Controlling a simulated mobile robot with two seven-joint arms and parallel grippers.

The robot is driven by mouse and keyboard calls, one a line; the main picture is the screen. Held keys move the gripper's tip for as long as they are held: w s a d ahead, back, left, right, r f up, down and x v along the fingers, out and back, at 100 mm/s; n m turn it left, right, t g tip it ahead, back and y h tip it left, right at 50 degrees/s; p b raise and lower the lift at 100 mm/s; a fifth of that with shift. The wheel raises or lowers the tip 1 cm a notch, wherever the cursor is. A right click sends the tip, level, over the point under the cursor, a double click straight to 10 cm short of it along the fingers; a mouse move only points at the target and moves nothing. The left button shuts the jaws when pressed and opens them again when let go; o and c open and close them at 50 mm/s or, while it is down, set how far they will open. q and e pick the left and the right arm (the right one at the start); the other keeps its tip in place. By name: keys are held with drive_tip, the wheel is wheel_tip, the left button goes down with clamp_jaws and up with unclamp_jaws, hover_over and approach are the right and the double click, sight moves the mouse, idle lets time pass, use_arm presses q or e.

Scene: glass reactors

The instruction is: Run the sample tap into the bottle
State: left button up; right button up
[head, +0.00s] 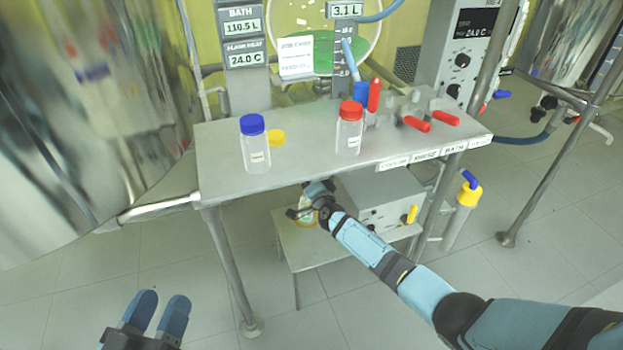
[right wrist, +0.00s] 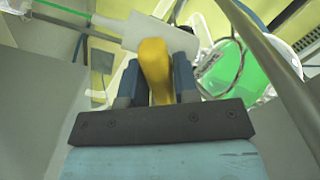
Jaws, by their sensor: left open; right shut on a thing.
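In the right wrist view, my right gripper (right wrist: 158,85) is shut on a yellow tap lever (right wrist: 153,65), which joins a white tap body (right wrist: 165,35). In the head view the right gripper (head: 307,200) reaches under the front edge of the bench, and the tap is mostly hidden there. A clear, pale vessel (head: 306,217), probably the bottle, shows partly behind that gripper on a low stand (head: 310,258). Whether liquid runs cannot be told. My left gripper (head: 160,302) is open and empty at the bottom left, over the floor.
A grey box (head: 380,200) stands under the bench. A large steel vessel (head: 80,130) fills the left. The front floor is clear.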

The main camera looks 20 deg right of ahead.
use_arm(q)
drive_tip(key=shift+f, duration=0.1)
use_arm(e)
drive_tip(key=shift+f+m+b, duration=0.15)
drive_tip(key=shift+m+b, duration=0.5)
drive_tip(key=shift+m, duration=0.45)
drive_tip(key=m+b, duration=0.1)
drive_tip(key=m, duration=0.1)
drive_tip(key=shift+m, duration=0.4)
use_arm(q)
drive_tip(key=shift+d+f+m+g+b, duration=0.15)
drive_tip(key=shift+f+g+b, duration=0.3)
drive_tip(key=shift+f, duration=0.85)
drive_tip(key=shift+f+m+g+b, duration=0.15)
drive_tip(key=shift+f+g, duration=0.5)
drive_tip(key=shift+f, duration=0.6)
use_arm(e)
drive_tip(key=shift+m, duration=1)
use_arm(q)
drive_tip(key=shift+w+r, duration=0.1)
drive_tip(key=shift+r, duration=0.05)
drive_tip(key=shift+d, duration=0.1)
use_arm(e)
drive_tip(key=o, duration=0.8)
